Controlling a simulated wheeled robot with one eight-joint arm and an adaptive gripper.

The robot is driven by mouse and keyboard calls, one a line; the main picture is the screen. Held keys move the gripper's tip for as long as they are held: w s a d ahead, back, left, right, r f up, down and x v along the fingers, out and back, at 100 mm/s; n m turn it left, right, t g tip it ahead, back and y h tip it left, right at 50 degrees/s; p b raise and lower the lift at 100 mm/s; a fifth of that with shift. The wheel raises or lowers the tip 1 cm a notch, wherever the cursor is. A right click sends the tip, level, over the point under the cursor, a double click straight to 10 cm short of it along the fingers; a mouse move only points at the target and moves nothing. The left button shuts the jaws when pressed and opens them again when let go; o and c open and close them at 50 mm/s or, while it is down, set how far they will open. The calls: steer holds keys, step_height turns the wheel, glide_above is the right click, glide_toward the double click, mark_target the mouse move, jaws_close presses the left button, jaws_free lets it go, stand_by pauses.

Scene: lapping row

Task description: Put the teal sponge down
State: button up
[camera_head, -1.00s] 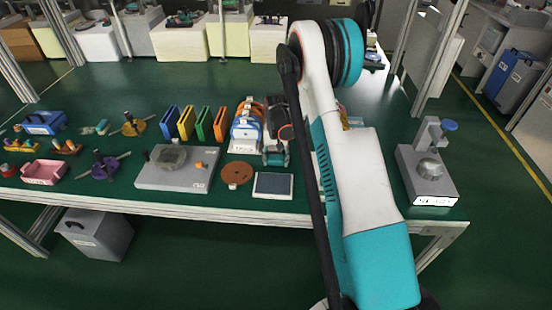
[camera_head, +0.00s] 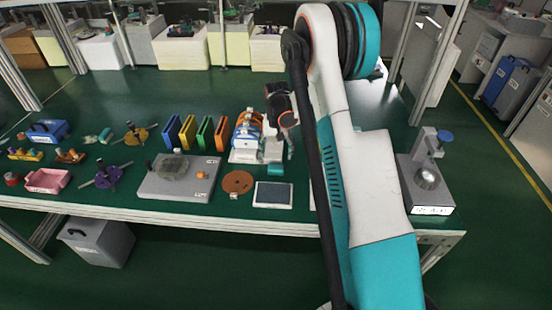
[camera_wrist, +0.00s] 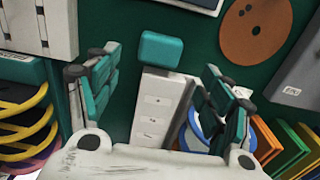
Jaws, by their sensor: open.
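The teal sponge (camera_head: 275,169) is a small rounded block on the green bench, at the near end of a white labelled block (camera_head: 272,150). In the wrist view the sponge (camera_wrist: 161,48) shows whole, at the end of the white labelled block (camera_wrist: 158,108). Whether it touches that block I cannot tell. My gripper (camera_wrist: 161,62) is open, its teal-padded fingers spread wide to either side with clear gaps to the sponge. Nothing is held between them. In the head view my gripper's fingers are partly hidden and hard to make out.
A brown disc (camera_head: 238,182) and a framed plate (camera_head: 274,194) lie close in front. A blue-and-orange item (camera_head: 247,130) and upright coloured frames (camera_head: 204,132) stand to the left. A grey plate (camera_head: 180,180) lies further left. A grey gauge stand (camera_head: 427,180) is at right.

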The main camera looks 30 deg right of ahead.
steer(key=shift+r+p, duration=0.3)
steer(key=shift+r, duration=1.35)
